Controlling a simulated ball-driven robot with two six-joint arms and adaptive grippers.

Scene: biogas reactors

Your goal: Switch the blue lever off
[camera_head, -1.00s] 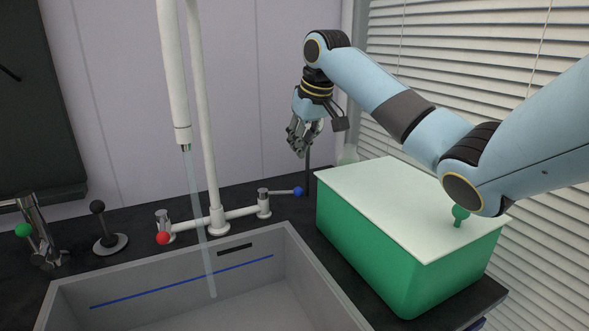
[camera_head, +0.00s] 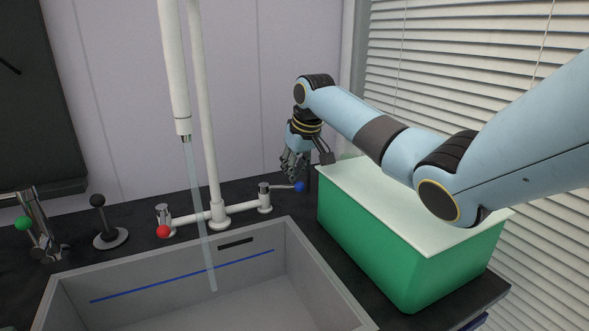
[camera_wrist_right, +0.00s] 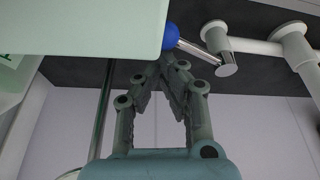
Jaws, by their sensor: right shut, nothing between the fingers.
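The blue lever is a thin metal rod with a blue ball (camera_head: 299,187) at its end, on the right valve of the white tap over the sink. In the head view the rod points right. In the right wrist view the blue ball (camera_wrist_right: 171,36) is just beyond my fingertips, partly hidden by a pale green block edge. My right gripper (camera_head: 293,175) is shut and empty, pointing down just above and beside the ball; I cannot tell whether it touches. It also shows in the right wrist view (camera_wrist_right: 160,65). Water runs from the spout (camera_head: 184,137). My left gripper is not in view.
The green box with a pale lid (camera_head: 380,250) stands close to the right of the lever. The red-ball lever (camera_head: 163,231) is on the tap's left valve. The grey sink (camera_head: 325,285) lies in front. A black-knobbed lever (camera_head: 97,201) and a green-knobbed tap (camera_head: 23,223) are at left.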

